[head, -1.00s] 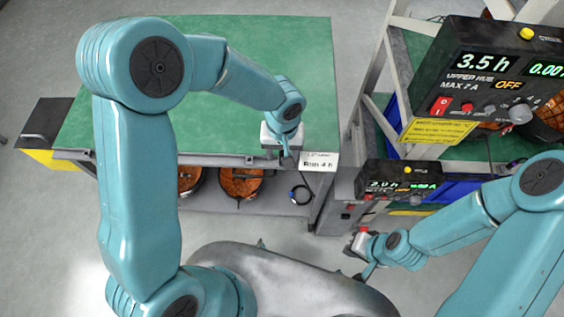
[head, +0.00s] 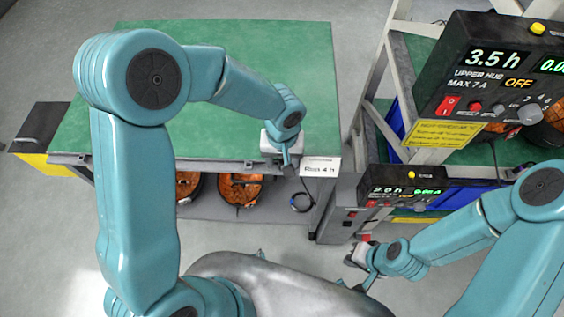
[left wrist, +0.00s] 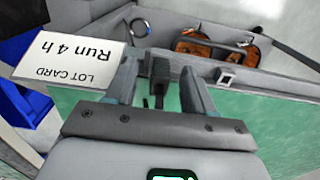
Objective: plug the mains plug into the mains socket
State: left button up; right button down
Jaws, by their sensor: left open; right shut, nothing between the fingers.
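My left gripper (head: 290,161) is over the front edge of the green-topped bench, beside the lot card. In the left wrist view its two fingers (left wrist: 160,88) stand apart, with a dark upright block (left wrist: 160,70) between them. The block may be the mains plug; I cannot tell surely, and gaps show on both sides of it. A small pale square fitting (left wrist: 226,77) with a dark centre sits on the bench edge; I cannot tell whether it is the mains socket. My right gripper (head: 359,259) is shut and empty, low in front of the rack.
The lot card (head: 321,167) reads "Run 4 h". A coiled black cable (head: 302,203) and orange round units (head: 240,188) lie under the bench (head: 260,60). At right, the rack holds the upper hub (head: 490,75), showing OFF, and a lower hub (head: 405,188). The bench top is clear.

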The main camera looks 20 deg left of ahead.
pick_arm(q)
jog(key=shift+b, duration=0.35)
dwell(0.6)
grip_shut()
jog(key=shift+r, duration=0.2)
jog(key=shift+r+p, duration=1.75)
jog(key=shift+r, duration=1.1)
